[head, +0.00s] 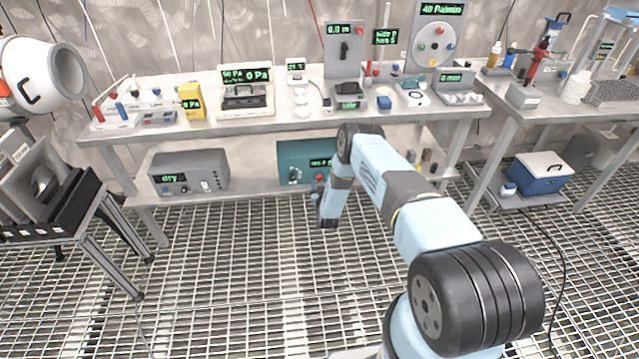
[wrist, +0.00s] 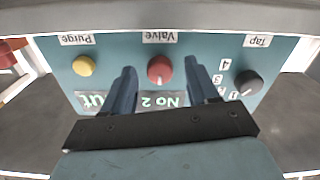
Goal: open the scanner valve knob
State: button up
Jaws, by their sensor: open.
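The red valve knob (wrist: 160,69) is on the front of a teal unit, under a label reading "Valve", upside down in the wrist view. A pale mark shows on the knob's edge, towards my gripper's palm. My gripper (wrist: 159,75) is open, with one dark blue finger on each side of the knob. I cannot tell whether either finger touches it. In the head view the teal unit (head: 290,152) stands on the lower shelf of the bench, partly hidden by my arm.
A yellow Purge knob (wrist: 84,66) and a black Tap knob (wrist: 248,83) flank the valve knob. A lit display (wrist: 165,99) lies between the fingers. The bench top (head: 270,125) is above the teal unit. A grey unit (head: 188,172) stands left on the same shelf.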

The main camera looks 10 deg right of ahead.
jog(key=shift+w, duration=0.5)
jog(key=c, duration=1)
jog(key=shift+c, duration=0.2)
